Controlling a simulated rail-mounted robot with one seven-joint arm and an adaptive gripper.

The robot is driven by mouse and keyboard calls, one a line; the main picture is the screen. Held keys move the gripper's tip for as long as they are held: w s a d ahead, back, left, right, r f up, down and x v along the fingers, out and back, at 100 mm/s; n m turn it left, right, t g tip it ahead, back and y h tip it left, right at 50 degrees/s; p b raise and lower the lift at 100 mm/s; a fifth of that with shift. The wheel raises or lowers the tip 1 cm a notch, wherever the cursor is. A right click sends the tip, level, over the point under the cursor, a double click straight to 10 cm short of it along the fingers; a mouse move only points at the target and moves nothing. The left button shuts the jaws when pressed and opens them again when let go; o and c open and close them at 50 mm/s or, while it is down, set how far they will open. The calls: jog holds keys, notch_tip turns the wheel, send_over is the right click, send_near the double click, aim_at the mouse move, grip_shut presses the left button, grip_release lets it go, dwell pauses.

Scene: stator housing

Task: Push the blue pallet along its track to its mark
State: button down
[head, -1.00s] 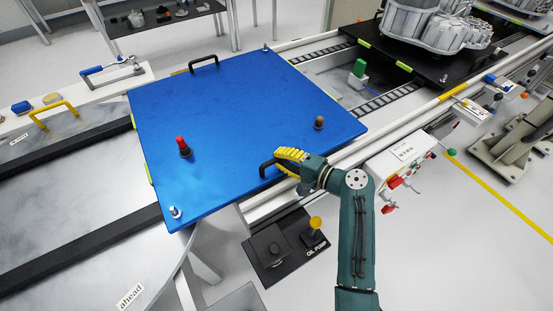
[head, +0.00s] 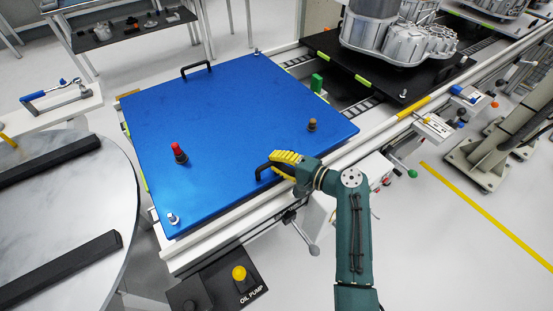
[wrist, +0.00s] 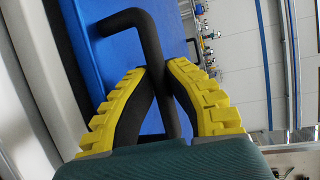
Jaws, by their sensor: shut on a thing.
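The blue pallet (head: 235,130) is a large flat plate lying on the track (head: 385,133). It has a red-topped post, a brown-topped post and a black handle (head: 195,68) at its far edge. My gripper (head: 272,167) is shut on the black handle at the pallet's near right edge. In the wrist view, the yellow-ridged fingers (wrist: 163,85) close around the black handle bar (wrist: 160,55), with the blue plate behind it. A yellow stripe (head: 412,106) marks the rail right of the pallet; I cannot tell whether it is the mark.
A black pallet (head: 335,55) carrying a metal housing (head: 400,45) stands on the track at the upper right. A round table (head: 60,215) with dark rails is at left. An oil pump box (head: 225,285) and a lever (head: 303,232) are below the track.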

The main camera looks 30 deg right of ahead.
jog(key=shift+d, duration=0.2)
jog(key=c, duration=1.3)
grip_release()
jog(key=shift+a, duration=0.1)
jog(key=v, duration=1.2)
